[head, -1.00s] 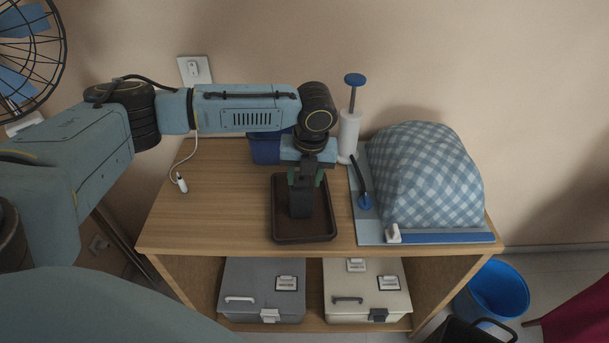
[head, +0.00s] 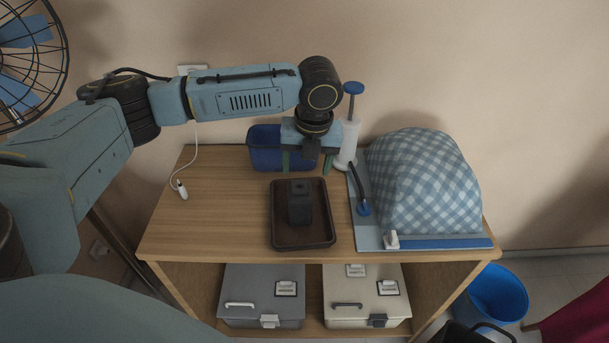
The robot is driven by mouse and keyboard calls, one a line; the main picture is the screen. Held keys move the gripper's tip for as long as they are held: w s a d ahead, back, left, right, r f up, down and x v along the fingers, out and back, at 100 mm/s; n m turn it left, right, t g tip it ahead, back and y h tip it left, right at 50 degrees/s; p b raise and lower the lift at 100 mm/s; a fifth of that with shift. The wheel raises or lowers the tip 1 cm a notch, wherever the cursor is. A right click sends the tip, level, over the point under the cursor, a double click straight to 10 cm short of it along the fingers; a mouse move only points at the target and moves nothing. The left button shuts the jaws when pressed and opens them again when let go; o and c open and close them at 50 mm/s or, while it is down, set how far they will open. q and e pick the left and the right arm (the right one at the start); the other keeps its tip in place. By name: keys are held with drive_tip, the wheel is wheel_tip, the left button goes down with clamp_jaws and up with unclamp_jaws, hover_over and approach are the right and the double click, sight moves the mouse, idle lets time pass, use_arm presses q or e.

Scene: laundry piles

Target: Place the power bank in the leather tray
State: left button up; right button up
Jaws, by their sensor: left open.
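The power bank (head: 300,207), a dark block, rests in the brown leather tray (head: 290,241) on the wooden table. It lies inside the tray's rim, near the middle. My left gripper (head: 307,163) is open and empty, above and behind the power bank and apart from it. Its fingers are spread in front of the blue bin. My right gripper is not in view.
A blue bin (head: 262,152) stands behind the tray. A white cable end (head: 182,191) lies at left.

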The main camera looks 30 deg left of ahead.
use_arm(q)
drive_tip(key=r, duration=0.5)
drive_tip(key=shift+s+d+r+p, duration=0.2)
drive_tip(key=shift+d+p, duration=0.1)
drive_tip(key=shift+d, duration=0.1)
